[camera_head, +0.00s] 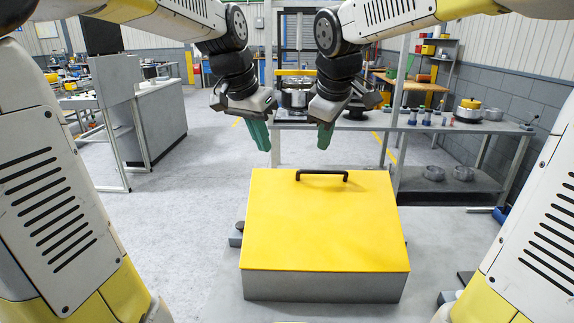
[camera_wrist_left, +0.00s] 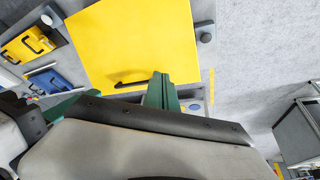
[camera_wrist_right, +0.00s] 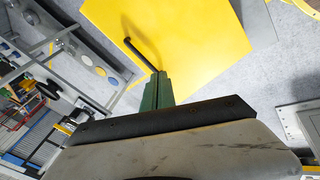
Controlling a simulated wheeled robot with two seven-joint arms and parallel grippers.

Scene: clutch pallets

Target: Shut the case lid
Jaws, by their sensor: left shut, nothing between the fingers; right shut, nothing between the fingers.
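The case is a grey box (camera_head: 322,286) with a yellow lid (camera_head: 320,220) lying over it. No gap shows between lid and body at the front; the far edge of the body is hidden. A black handle (camera_head: 322,173) is on the lid near its far edge. My left gripper (camera_head: 264,140) is shut and empty, above and beyond the far left part of the lid. My right gripper (camera_head: 325,138) is shut and empty, above and behind the handle. The lid also shows in the left wrist view (camera_wrist_left: 130,40) and the right wrist view (camera_wrist_right: 190,45).
The case stands on a grey surface (camera_head: 432,250). A grey shelf bench (camera_head: 460,126) with cups and metal parts stands behind, to the right. A grey cabinet (camera_head: 160,118) is at the back left. The left wrist view shows smaller yellow (camera_wrist_left: 30,45) and blue (camera_wrist_left: 48,80) cases.

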